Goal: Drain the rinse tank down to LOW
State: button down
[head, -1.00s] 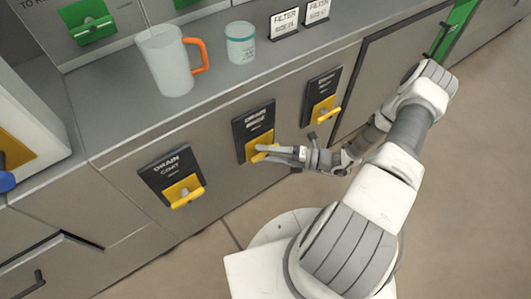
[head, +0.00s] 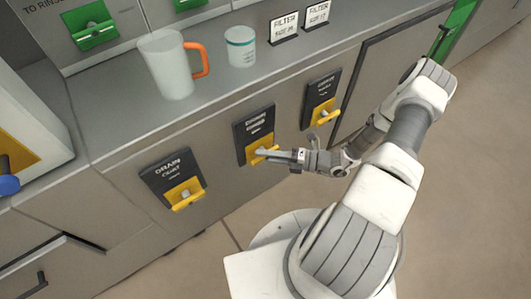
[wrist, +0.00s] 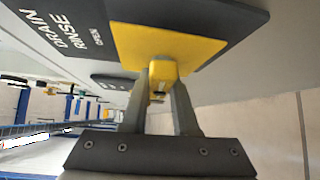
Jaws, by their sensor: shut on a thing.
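The DRAIN RINSE control is a dark plate (head: 252,120) with a yellow panel and a yellow lever (wrist: 163,72) on the front of the grey counter. In the wrist view the plate (wrist: 85,25) reads DRAIN RINSE OPEN. My gripper (head: 275,154) is at this lever in the head view. In the wrist view the two fingers of my gripper (wrist: 160,95) are shut on the yellow lever, one on each side. The rinse tank and its level are not identifiable in these views.
A DRAIN COAT plate (head: 160,170) with a yellow lever is to the left, and a similar plate (head: 322,90) to the right. A clear jug with an orange handle (head: 172,70), a small jar (head: 240,48) and filter cards (head: 284,27) stand on the counter. Floor at right is free.

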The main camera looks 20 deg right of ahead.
jog(key=n+h+p, duration=0.1)
jog(key=h+p, duration=0.1)
jog(key=p, duration=0.1)
jog(key=shift+r+n, duration=0.35)
jog(key=shift+n, duration=0.05)
jog(key=shift+f+n+g+h+p, duration=0.3)
jog(key=shift+f+n+h+p, duration=0.1)
jog(key=shift+h+p, duration=0.3)
jog(key=c, duration=0.7)
grip_release()
jog(key=shift+d+r, duration=0.1)
jog(key=p+v, duration=0.2)
jog(key=v, duration=1.5)
jog(key=shift+s+d, duration=0.1)
jog(key=shift+d, duration=0.05)
